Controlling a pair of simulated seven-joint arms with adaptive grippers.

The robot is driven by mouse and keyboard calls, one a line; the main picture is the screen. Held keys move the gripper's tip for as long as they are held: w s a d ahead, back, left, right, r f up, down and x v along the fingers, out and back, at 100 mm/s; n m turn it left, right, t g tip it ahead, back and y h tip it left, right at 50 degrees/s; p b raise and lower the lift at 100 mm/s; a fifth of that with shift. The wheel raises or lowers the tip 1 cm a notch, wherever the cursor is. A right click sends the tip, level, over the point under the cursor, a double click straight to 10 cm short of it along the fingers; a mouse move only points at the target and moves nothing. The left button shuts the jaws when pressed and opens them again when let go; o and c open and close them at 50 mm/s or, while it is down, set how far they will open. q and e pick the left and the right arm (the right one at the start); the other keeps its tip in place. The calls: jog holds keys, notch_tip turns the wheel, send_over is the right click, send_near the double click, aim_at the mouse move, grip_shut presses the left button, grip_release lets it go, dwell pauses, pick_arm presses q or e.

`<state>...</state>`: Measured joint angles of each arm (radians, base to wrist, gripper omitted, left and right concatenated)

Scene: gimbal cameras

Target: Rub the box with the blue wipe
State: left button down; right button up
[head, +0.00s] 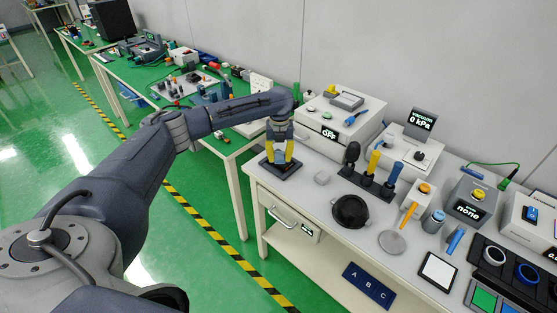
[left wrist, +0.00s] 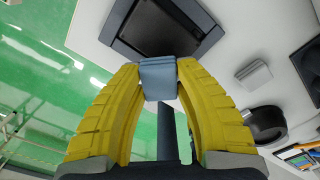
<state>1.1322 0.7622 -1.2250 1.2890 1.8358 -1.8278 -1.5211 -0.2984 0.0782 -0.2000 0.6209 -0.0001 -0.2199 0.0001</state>
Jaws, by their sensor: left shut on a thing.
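My left gripper (head: 279,160) is low over the near left corner of the white table in the head view. In the left wrist view its yellow fingers (left wrist: 159,80) are shut on a small blue-grey piece, the wipe (left wrist: 163,77). A dark square tray (head: 283,172) lies just under and beside the fingertips; it shows at the top of the left wrist view (left wrist: 207,42). I cannot tell whether the wipe touches it. A small light-grey box (head: 322,177) lies to the right, apart from the gripper; it also shows in the left wrist view (left wrist: 253,74).
A white unit reading OFF (head: 343,118) stands behind the gripper. A black bowl (head: 350,211) and a rack with upright tools (head: 372,186) stand to the right. The table's left edge is close to the gripper. A green bench (head: 150,85) runs behind my arm.

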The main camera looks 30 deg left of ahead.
pick_arm(q)
jog(key=shift+r, duration=2.75)
jog(key=shift+r, duration=0.1)
